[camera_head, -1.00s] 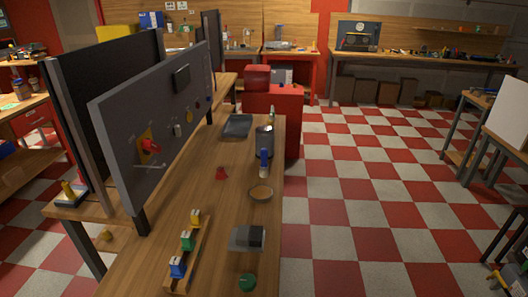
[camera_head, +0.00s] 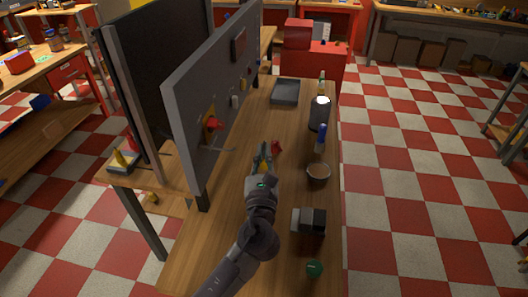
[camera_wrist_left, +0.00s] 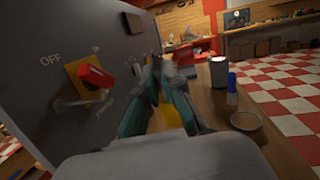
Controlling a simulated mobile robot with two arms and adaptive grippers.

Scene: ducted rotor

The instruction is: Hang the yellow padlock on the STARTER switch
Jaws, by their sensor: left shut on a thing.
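A red rotary switch on a yellow plate (camera_head: 212,124) is on the grey upright panel (camera_head: 188,125). In the left wrist view the red knob (camera_wrist_left: 92,75) is close, left of the fingers, with OFF beside it and a metal bar below; I cannot read the word STARTER. My left gripper (camera_head: 263,150) is above the bench, to the right of the panel and apart from the switch. It is shut on a yellow thing (camera_wrist_left: 168,117), which looks like the yellow padlock; the fingers hide most of it, and its shackle is unclear. My right gripper is not in view.
A dark tray (camera_head: 285,92) lies farther back.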

